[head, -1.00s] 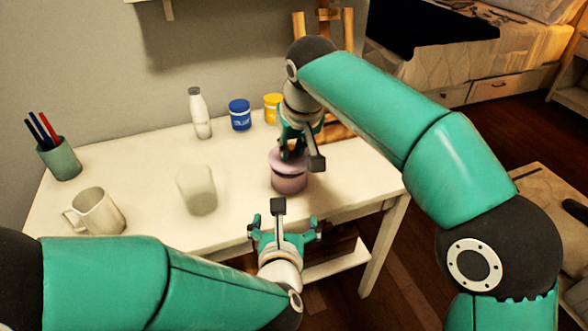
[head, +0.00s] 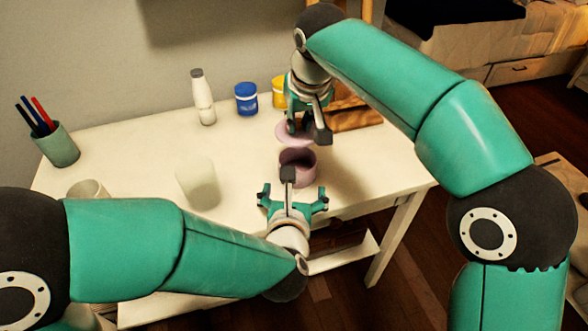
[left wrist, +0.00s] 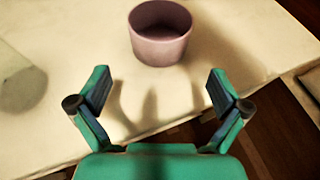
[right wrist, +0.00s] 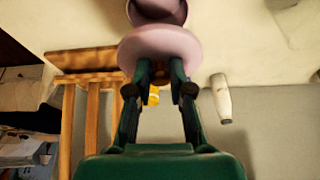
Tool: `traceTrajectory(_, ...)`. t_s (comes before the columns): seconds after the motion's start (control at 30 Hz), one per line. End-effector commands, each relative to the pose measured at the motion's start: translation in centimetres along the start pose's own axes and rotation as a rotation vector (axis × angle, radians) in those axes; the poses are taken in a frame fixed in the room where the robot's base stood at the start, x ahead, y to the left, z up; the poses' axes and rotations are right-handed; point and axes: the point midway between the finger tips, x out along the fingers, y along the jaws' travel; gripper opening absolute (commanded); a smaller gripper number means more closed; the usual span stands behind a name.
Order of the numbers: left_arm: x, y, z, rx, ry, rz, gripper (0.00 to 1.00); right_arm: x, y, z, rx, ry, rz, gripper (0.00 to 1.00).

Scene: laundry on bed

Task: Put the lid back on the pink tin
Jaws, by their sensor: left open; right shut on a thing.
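The pink tin (head: 298,172) stands upright and uncovered near the table's front edge; its open top also shows in the left wrist view (left wrist: 160,50). The round pink lid (head: 283,134) is in my right gripper (head: 299,124), which is shut on it. The lid is held behind the tin in the head view, apart from its rim, and shows large in the right wrist view (right wrist: 160,48). My left gripper (head: 293,196) is open and empty in front of the tin, with its fingers spread and not touching it.
A white bottle (head: 203,98), a blue jar (head: 246,99) and a yellow jar (head: 279,92) stand at the back. A pale cup (head: 198,184) stands left of the tin. A mug (head: 88,189) and a pen holder (head: 57,147) are at the left. The table (head: 145,150) between is clear.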

Motion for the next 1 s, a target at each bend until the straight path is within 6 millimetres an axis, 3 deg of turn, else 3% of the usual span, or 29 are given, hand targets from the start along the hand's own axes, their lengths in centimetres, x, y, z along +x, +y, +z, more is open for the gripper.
traceTrajectory(0.53, 9.0, -0.1, -0.1, 0.000, 0.001, -0.001, 1.00, 0.0, 0.1, 0.1, 0.002, 0.000, 0.001, 0.00)
traceTrajectory(0.73, 10.5, -0.1, 0.0, 0.000, 0.000, -0.002, 1.00, 0.0, 0.2, 0.1, 0.003, 0.000, 0.001, 0.00)
traceTrajectory(1.0, 10.7, -0.2, 0.0, 0.001, 0.000, -0.003, 1.00, 0.0, 0.2, 0.1, 0.003, 0.000, 0.001, 0.00)
